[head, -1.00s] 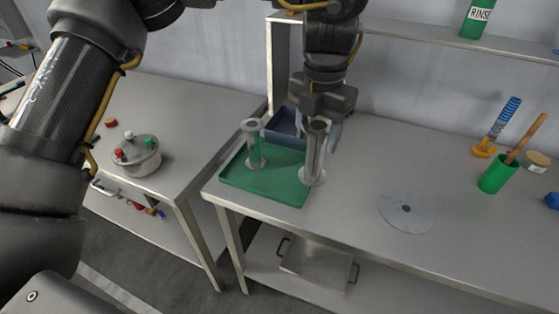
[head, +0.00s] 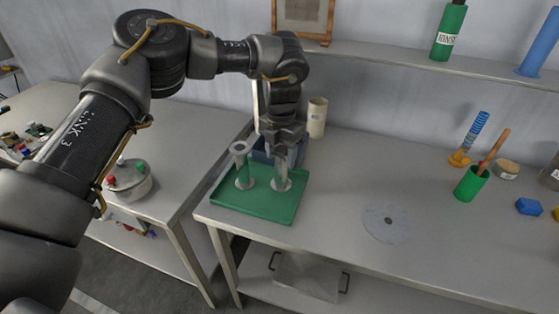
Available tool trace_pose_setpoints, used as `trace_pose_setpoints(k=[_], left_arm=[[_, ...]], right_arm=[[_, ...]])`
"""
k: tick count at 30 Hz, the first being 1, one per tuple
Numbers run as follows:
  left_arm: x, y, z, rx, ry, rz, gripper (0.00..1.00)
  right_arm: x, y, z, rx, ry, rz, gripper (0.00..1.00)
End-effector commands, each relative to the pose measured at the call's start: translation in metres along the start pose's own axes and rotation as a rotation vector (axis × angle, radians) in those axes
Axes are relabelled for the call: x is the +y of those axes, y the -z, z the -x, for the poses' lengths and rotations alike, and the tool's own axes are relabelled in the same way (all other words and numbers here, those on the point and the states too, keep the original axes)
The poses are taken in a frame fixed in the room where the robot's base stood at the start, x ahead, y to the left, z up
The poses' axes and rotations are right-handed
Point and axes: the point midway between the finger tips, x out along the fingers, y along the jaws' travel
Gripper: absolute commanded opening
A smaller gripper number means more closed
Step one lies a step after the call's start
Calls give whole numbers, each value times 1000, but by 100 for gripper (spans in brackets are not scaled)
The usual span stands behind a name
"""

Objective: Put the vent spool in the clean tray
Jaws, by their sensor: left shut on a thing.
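The green tray (head: 232,203) lies on the steel bench near its left end. One metal spool (head: 242,168) with flanged ends stands upright in the left part of the tray. My left gripper (head: 283,153) is over the right part of the tray, pointing down and shut on a second metal spool (head: 281,184). That spool is upright with its lower flange over the tray floor; I cannot tell whether it touches. The gripper hides its upper part. Neither spool shows a readable label. My right gripper is out of view.
A green cup (head: 471,184) is further right.

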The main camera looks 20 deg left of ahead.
Motion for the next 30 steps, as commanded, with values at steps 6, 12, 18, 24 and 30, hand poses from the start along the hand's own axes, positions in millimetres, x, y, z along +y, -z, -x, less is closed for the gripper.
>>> trace_pose_setpoints(k=[6, 12, 18, 24, 30], left_arm=[[8, -4, -12, 3, 0, 1, 23], [7, -4, -36, 2, 0, 1, 23], [7, -4, -40, 0, 0, 1, 23], [7, -4, -44, 0, 0, 1, 23], [7, -4, -43, 1, 0, 1, 77]], right_arm=[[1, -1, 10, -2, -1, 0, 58], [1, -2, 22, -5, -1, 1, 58], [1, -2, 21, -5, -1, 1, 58], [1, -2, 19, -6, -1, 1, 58], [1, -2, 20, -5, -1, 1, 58]])
